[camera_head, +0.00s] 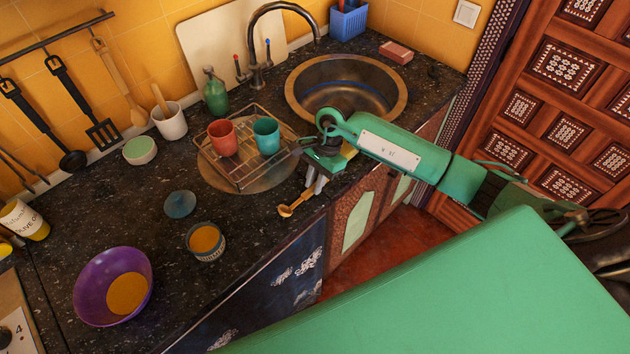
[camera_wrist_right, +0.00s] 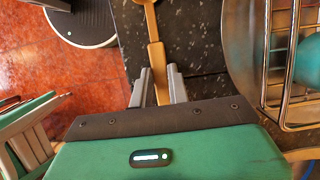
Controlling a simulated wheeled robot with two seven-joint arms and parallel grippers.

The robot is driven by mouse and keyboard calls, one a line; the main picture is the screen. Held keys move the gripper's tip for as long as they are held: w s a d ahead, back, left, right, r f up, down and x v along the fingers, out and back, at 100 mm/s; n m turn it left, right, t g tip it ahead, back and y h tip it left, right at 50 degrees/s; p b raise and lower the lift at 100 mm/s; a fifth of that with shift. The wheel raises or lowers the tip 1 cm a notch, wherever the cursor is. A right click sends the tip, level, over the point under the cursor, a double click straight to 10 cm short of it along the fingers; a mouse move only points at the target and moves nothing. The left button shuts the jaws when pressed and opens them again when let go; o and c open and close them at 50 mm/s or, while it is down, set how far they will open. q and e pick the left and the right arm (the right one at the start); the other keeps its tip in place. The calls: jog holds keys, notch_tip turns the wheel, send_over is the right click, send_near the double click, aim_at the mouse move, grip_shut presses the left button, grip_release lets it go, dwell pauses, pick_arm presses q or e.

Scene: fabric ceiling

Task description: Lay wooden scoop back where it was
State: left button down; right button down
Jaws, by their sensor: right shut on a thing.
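The wooden scoop (camera_head: 287,210) is near the front edge of the dark speckled counter (camera_head: 150,225), in front of the dish rack. My right gripper (camera_head: 314,189) is shut on its handle, and the scoop end points left and toward the front edge. In the right wrist view the scoop's handle (camera_wrist_right: 156,52) runs up from between the grey fingers (camera_wrist_right: 160,77); the scoop's far end is cut off at the top. I cannot tell whether the scoop touches the counter. My left gripper is not in view.
A wire rack (camera_head: 240,178) with a red cup (camera_head: 222,138) and a teal cup (camera_head: 266,135) stands just behind. Left are an orange-filled jar (camera_head: 205,257), its blue lid (camera_head: 180,204) and a purple bowl (camera_head: 88,289). The sink (camera_head: 347,90) lies behind right. Counter between jar and scoop is clear.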

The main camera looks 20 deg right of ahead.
dwell(0.3)
jog(key=c, duration=1.3)
grip_release()
jog(key=shift+o, duration=0.2)
jog(key=shift+w+d+r+b, duration=0.1)
jog(key=shift+d+r+b, duration=0.1)
jog(key=shift+r+b, duration=0.1)
jog(key=b+v, duration=0.4)
jog(key=v, duration=0.9)
jog(key=shift+a, duration=0.15)
